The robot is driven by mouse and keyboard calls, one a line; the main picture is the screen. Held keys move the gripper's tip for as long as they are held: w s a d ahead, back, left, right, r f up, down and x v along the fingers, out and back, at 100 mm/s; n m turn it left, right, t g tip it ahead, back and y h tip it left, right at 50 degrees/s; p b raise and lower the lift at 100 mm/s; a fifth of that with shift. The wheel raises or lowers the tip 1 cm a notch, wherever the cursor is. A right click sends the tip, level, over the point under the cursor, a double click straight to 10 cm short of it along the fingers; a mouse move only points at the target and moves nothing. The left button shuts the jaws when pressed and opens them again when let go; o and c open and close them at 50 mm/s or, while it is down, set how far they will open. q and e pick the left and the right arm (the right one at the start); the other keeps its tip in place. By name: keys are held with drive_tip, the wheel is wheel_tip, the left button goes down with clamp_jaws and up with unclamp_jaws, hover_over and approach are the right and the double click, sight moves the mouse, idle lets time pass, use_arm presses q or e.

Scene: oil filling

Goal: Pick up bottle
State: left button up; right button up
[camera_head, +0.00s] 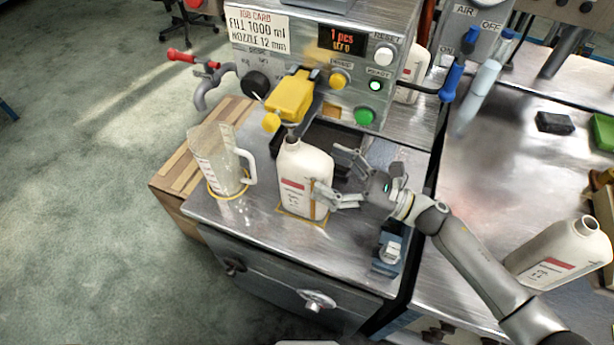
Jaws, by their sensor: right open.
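A white bottle (302,172) with a red and white label stands upright on a yellow-outlined spot of the metal bench, just below the yellow nozzle part of the filling machine. My right gripper (333,172) comes in from the right and is open. One finger is beside the bottle's right side in front and the other is farther back; I cannot tell whether either touches it. A second white bottle (556,252) stands at the lower right. Another white bottle (412,68) is partly hidden behind the machine. My left gripper is not in view.
A clear measuring jug (220,160) stands left of the bottle in a yellow ring. The filling machine (320,62) with knobs and display rises behind. A small blue-grey fixture (389,248) sits near the bench's front right. Open floor lies at left.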

sight(305, 161)
drive_tip(key=shift+w+a+r+p, duration=0.1)
drive_tip(key=shift+a+r+p, duration=0.25)
drive_tip(key=shift+a, duration=0.15)
drive_tip(key=shift+w+a+r+p, duration=0.1)
drive_tip(key=shift+a+r+p, duration=0.25)
drive_tip(key=shift+a, duration=0.15)
drive_tip(key=p+x, duration=0.1)
drive_tip(key=x, duration=0.1)
drive_tip(key=shift+a+r+p, duration=0.1)
drive_tip(key=shift+a+p, duration=0.2)
drive_tip(key=shift+a, duration=0.15)
drive_tip(key=shift+w+a, duration=0.2)
drive_tip(key=shift+a, duration=0.05)
drive_tip(key=c, duration=1.3)
clamp_jaws()
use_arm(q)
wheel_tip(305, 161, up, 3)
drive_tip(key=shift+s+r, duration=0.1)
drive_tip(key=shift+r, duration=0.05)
